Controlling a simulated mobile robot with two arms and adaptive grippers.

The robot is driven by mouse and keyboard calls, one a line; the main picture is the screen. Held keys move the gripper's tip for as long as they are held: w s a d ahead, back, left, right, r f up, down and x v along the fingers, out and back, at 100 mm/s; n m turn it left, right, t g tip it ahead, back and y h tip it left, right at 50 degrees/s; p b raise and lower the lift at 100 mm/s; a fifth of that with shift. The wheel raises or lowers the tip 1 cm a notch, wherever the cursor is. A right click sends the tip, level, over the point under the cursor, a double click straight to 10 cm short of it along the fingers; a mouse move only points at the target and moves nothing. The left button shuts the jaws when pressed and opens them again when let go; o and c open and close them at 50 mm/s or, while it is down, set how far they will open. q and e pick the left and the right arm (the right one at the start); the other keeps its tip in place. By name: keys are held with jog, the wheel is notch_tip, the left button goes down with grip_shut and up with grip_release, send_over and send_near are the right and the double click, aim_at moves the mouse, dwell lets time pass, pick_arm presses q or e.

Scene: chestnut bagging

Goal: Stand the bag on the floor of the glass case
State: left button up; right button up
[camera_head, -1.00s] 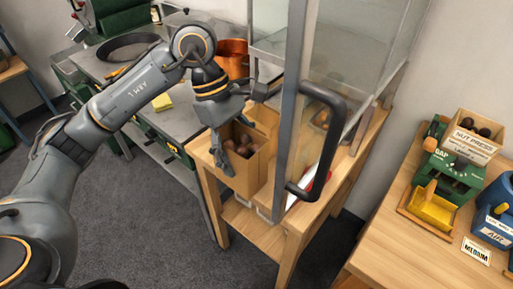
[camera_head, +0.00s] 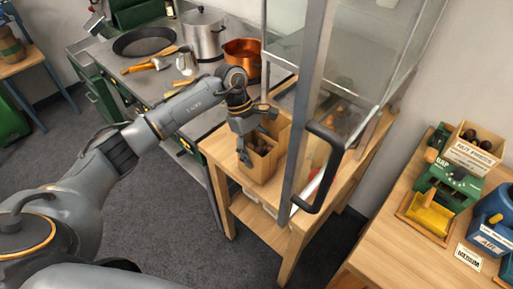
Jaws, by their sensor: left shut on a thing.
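The brown paper bag (camera_head: 262,169) holds several dark chestnuts and is upright at the left edge of the wooden stand. My left gripper (camera_head: 246,158) points down and is shut on the bag's near left wall. Whether the bag's base touches the wood cannot be told. The glass case (camera_head: 345,85) is to the right of the bag, with a grey metal frame. Its framed door with a black handle (camera_head: 330,165) stands open toward me and hides part of the case's inside. My right gripper is not in view.
A grey worktop (camera_head: 135,75) at the back left carries a black pan (camera_head: 144,41), a steel pot (camera_head: 204,36) and a copper pot (camera_head: 243,52). A wooden table (camera_head: 395,245) at right holds a green bagging machine (camera_head: 447,185).

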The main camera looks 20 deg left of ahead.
pick_arm(q)
jog(key=shift+f+b, duration=0.25)
jog(key=shift+b, duration=0.05)
jog(key=o, duration=1.8)
jog(key=shift+c, duration=0.2)
